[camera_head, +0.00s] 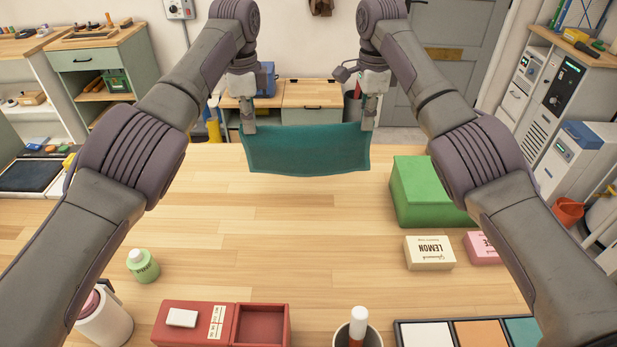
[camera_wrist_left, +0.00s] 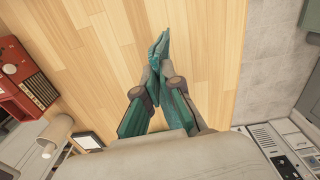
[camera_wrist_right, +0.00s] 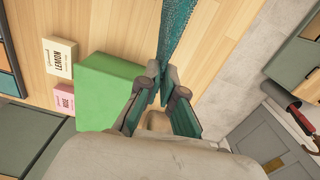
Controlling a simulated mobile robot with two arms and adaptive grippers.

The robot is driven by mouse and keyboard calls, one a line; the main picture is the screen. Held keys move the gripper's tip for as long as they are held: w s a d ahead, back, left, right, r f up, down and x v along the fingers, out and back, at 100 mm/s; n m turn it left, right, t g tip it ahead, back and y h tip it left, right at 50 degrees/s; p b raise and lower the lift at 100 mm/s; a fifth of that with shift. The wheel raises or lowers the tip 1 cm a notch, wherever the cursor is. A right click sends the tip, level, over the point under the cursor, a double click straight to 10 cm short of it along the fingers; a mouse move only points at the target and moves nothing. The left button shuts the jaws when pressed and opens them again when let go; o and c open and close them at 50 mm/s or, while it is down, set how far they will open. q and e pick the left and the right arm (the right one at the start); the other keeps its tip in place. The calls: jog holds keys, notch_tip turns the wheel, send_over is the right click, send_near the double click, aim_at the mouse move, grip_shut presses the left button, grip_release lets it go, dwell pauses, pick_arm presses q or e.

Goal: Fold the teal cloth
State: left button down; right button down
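The teal cloth (camera_head: 306,150) hangs between my two grippers above the far edge of the table, its top edge sagging slightly and its lower edge hanging free. My left gripper (camera_head: 249,127) is shut on its upper left corner. In the left wrist view the cloth (camera_wrist_left: 160,48) runs out from between the fingertips. My right gripper (camera_head: 367,125) is shut on its upper right corner. In the right wrist view the cloth (camera_wrist_right: 175,35) stretches away from the shut fingers.
A green box (camera_head: 425,190) stands at the right, with a lemon box (camera_head: 429,253) and a pink box (camera_head: 481,247) in front. A green bottle (camera_head: 143,265), a red case (camera_head: 190,322) and a sectioned tray (camera_head: 399,335) are nearer. The wooden table (camera_head: 290,230) is clear in the middle.

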jog(key=shift+r, duration=0.5)
jog(key=shift+w, duration=0.15)
